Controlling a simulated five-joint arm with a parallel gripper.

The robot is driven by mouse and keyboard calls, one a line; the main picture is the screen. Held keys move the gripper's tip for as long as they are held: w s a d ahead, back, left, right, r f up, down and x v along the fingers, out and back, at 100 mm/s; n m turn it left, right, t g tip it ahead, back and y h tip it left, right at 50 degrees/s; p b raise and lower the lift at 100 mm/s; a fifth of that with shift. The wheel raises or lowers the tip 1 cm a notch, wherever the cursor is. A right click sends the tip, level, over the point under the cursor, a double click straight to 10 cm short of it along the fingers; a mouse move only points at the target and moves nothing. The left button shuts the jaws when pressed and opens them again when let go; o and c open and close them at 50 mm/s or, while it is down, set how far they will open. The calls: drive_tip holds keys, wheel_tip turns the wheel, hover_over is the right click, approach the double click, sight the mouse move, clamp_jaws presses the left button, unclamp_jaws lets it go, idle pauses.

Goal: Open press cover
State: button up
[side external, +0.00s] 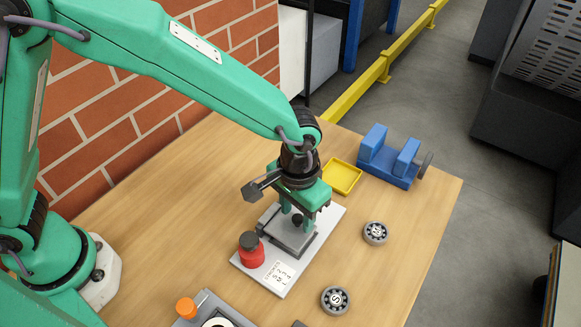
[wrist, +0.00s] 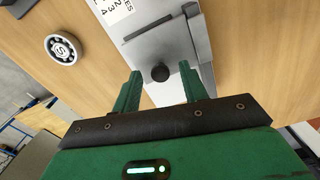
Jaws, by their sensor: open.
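The press (side external: 337,215) is a light grey plate on the table with a printed label at its near end. Its flat grey cover (side external: 284,237) lies down on the plate and carries a black knob (wrist: 160,73). The cover also shows in the wrist view (wrist: 172,50). My gripper (side external: 298,211) is above the cover, pointing down, with its green fingers apart. In the wrist view the knob appears between the two fingertips (wrist: 161,70), with a gap on each side. The fingers partly hide the knob in the side view.
A red cylinder with a black top (side external: 250,251) stands on the plate's near left. Two round grey pieces (side external: 375,233) (side external: 336,300) lie to the right. A yellow tray (side external: 342,178) and a blue vise-like block (side external: 388,160) are behind. An orange-topped item (side external: 186,308) is in front.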

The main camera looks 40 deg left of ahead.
clamp_jaws()
drive_tip(key=shift+w, duration=3.85)
unclamp_jaws()
wheel_tip(320, 180, up, 8)
